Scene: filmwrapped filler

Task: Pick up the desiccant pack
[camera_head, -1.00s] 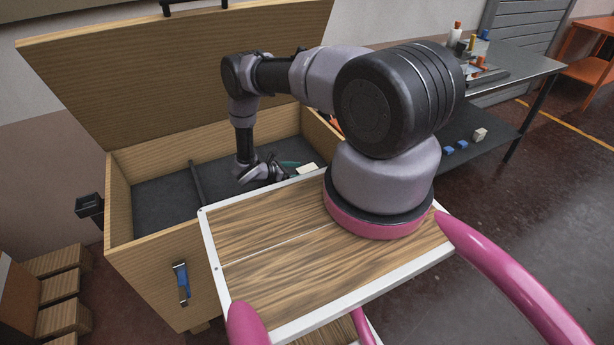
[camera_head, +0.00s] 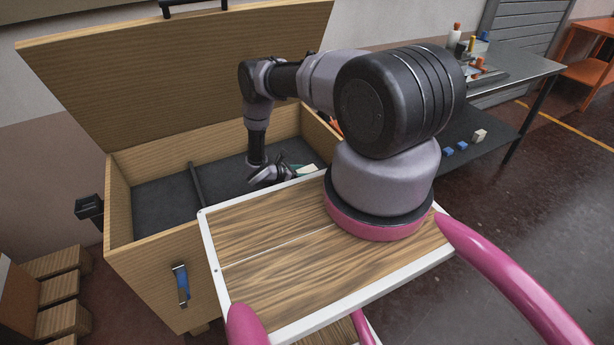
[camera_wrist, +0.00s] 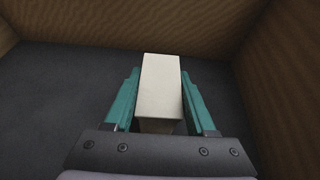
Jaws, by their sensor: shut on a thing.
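The desiccant pack is a cream-white block (camera_wrist: 160,85), seen in the wrist view between the two teal fingers of my gripper (camera_wrist: 160,100). The fingers lie along its left and right sides and are shut on it. In the head view, the pale pack (camera_head: 309,169) shows at the end of my gripper (camera_head: 298,170), inside the open wooden chest (camera_head: 120,205). The chest's dark floor (camera_wrist: 60,90) lies below the pack. I cannot tell whether the pack touches it. My tray top hides part of the chest's near right side.
The chest's wooden walls (camera_wrist: 275,60) stand close on the right and far sides. A dark divider (camera_head: 198,185) crosses the chest. The raised lid (camera_head: 170,80) stands behind. A dark bench (camera_head: 510,70) with small items stands at right. Chest floor left of the divider is clear.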

